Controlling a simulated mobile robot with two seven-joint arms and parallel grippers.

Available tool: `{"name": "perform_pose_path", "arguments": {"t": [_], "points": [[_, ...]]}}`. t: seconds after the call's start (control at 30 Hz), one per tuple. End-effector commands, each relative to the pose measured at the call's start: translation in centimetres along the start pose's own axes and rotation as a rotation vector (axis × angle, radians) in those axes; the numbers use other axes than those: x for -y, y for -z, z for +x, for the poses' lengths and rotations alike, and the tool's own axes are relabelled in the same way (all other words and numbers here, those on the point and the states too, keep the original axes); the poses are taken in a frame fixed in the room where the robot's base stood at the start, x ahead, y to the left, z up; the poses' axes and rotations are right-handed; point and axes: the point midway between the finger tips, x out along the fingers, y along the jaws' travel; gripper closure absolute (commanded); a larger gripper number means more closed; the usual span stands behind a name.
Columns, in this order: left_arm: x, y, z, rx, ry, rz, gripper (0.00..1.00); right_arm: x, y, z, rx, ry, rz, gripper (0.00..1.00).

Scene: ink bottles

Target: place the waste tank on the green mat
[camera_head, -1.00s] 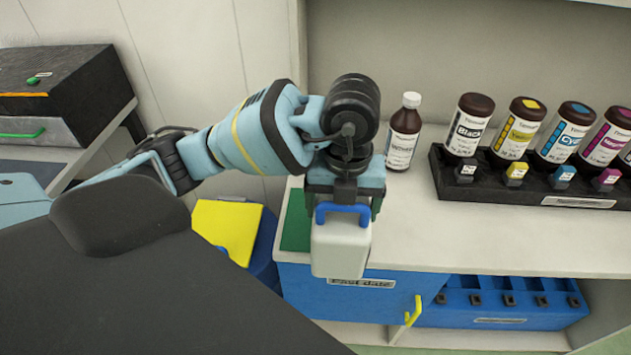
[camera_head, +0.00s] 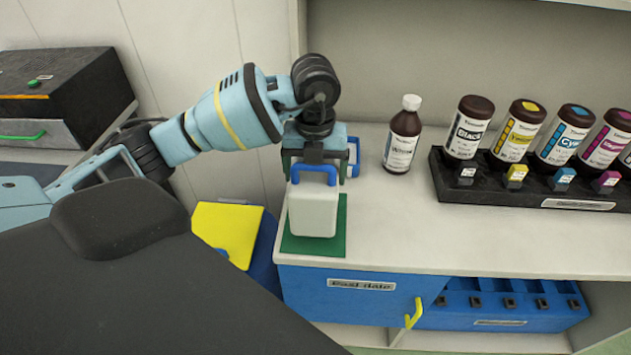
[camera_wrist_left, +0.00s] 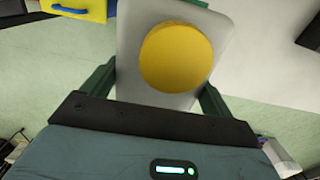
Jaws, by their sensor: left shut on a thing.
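The waste tank (camera_head: 313,208) is a pale grey-white box with a blue handle, in the middle of the head view. In the left wrist view, its yellow round cap (camera_wrist_left: 176,57) faces the camera. My left gripper (camera_head: 316,170) is shut on the tank from above, with a green finger on either side. The green mat (camera_head: 328,246) lies at the left end of the white counter. The tank overlaps the mat in the head view, with green showing to its right and below. I cannot tell whether the tank touches it. My right gripper is not in view.
A white-capped brown bottle (camera_head: 402,135) stands behind and right of the tank. A yellow-lidded blue bin (camera_head: 228,232) is left of the counter. The counter right of the mat (camera_head: 400,225) is clear.

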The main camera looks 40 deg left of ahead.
Motion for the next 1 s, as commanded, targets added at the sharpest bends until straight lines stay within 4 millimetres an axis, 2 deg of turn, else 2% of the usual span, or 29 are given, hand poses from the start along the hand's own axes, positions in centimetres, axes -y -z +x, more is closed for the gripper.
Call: {"name": "perform_pose_path", "arguments": {"t": [0.1, 0.2, 0.6, 0.63, 0.73, 1.0], "points": [[0.1, 0.3, 2.0, -0.007, -0.002, 0.004, 0.76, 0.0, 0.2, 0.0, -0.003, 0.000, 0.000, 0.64], [0.1, 0.2, 2.8, -0.004, -0.001, 0.003, 0.76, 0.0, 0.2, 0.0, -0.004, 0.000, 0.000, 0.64], [0.1, 0.3, 3.3, -0.004, 0.000, 0.004, 0.76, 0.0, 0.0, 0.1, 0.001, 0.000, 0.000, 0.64], [0.1, 0.3, 3.4, -0.005, -0.002, 0.005, 0.11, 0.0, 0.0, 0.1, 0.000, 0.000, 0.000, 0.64], [0.1, 0.3, 3.4, -0.005, -0.002, 0.005, 0.00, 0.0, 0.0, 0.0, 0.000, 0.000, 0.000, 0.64], [0.1, 0.3, 3.1, -0.004, -0.001, 0.005, 0.00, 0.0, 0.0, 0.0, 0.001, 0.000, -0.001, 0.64]]}}
